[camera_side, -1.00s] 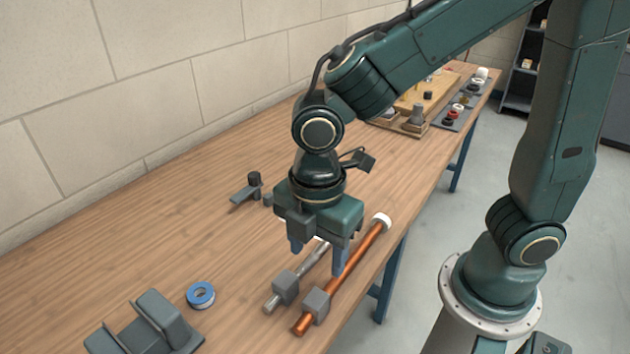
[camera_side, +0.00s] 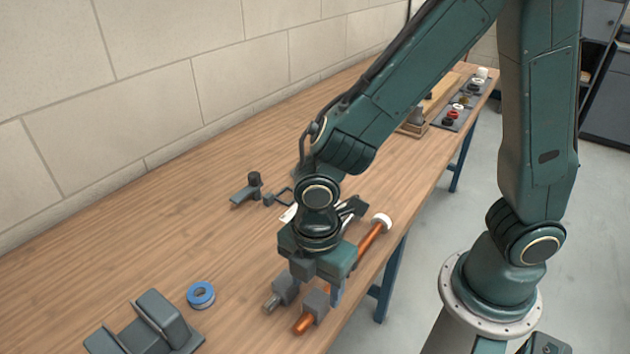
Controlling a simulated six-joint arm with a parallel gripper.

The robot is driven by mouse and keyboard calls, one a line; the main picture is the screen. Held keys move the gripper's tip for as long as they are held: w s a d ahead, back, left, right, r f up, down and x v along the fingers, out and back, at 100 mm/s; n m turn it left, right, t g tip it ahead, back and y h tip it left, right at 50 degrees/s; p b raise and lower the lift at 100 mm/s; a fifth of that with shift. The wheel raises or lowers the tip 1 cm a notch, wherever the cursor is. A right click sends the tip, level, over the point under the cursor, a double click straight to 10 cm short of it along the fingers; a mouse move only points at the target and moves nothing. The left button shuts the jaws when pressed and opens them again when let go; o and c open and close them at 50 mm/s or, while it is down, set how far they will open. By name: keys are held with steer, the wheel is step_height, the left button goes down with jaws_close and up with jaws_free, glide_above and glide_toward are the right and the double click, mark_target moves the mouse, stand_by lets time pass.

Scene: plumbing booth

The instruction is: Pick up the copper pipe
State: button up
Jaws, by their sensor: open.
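The copper pipe (camera_side: 371,240) lies at the bench's front edge. It has a white end (camera_side: 382,220) at the back right and rests near its other end in a grey block (camera_side: 315,303). My gripper (camera_side: 319,284) is open, low over the pipe just behind that block. The other fingertip is hidden, as is the pipe's middle. I cannot tell whether the fingers touch the pipe.
A silver pipe end (camera_side: 271,303) in a second grey block (camera_side: 286,287) lies close beside the copper pipe. A blue tape roll (camera_side: 201,295) and grey cradle (camera_side: 146,325) sit left. A dark fitting (camera_side: 247,190) stands behind. The bench's left middle is clear.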

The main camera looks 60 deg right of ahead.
mark_target(315, 298)
steer(key=shift+f, duration=0.35)
steer(key=shift+f, duration=0.1)
steer(key=shift+f, duration=2.45)
steer(key=shift+c, duration=0.5)
steer(key=c, duration=1.1)
steer(key=shift+w+r, duration=0.1)
steer(key=shift+r, duration=0.05)
step_height(315, 298, up, 20)
steer(key=shift+f, duration=0.1)
steer(key=shift+w, duration=0.1)
